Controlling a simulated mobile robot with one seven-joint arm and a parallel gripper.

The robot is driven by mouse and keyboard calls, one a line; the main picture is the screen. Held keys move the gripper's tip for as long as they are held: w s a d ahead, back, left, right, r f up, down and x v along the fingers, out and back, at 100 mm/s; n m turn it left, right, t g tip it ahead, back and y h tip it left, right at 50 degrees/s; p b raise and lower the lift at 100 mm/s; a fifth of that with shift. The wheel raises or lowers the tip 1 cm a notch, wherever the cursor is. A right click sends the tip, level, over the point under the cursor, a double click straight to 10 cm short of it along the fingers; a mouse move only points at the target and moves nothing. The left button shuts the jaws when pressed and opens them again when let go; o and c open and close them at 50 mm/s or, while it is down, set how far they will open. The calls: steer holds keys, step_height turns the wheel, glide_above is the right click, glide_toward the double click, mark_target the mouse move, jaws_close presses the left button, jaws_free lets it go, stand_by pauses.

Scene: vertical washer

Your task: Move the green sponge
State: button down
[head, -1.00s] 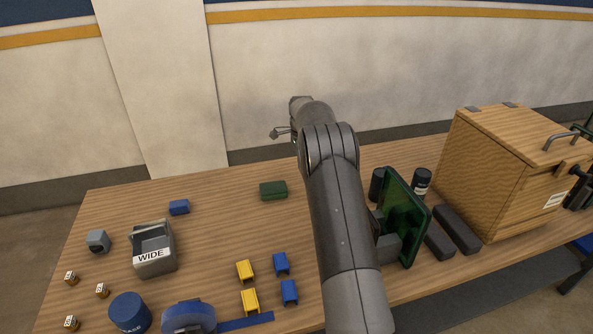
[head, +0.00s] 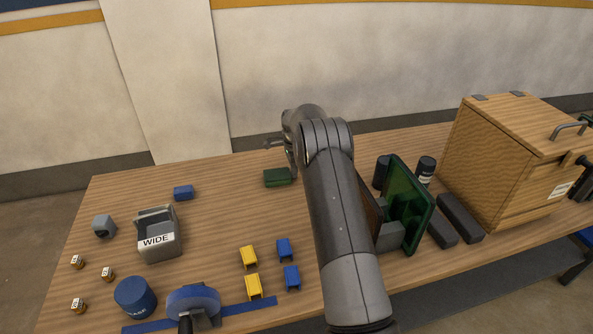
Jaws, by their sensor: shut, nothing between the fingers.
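The green sponge (head: 278,177) is a small dark green block lying on the wooden table (head: 225,212), left of my arm and towards the back edge. My gripper (head: 270,143) shows at the end of my arm, just above the sponge in the picture. Its fingers look thin and closed, with nothing between them. It appears apart from the sponge, but how far above or behind it I cannot tell. Part of the gripper is hidden by my arm's wrist.
A blue block (head: 183,192) and a grey bin marked WIDE (head: 159,254) stand to the left. Yellow and blue clips (head: 249,257) lie in front. A green panel (head: 413,205), dark cylinders (head: 425,172) and a wooden crate (head: 490,160) are on the right. Table around the sponge is clear.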

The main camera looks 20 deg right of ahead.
mark_target(239, 187)
steer(key=a, duration=2)
steer(key=shift+a, duration=0.25)
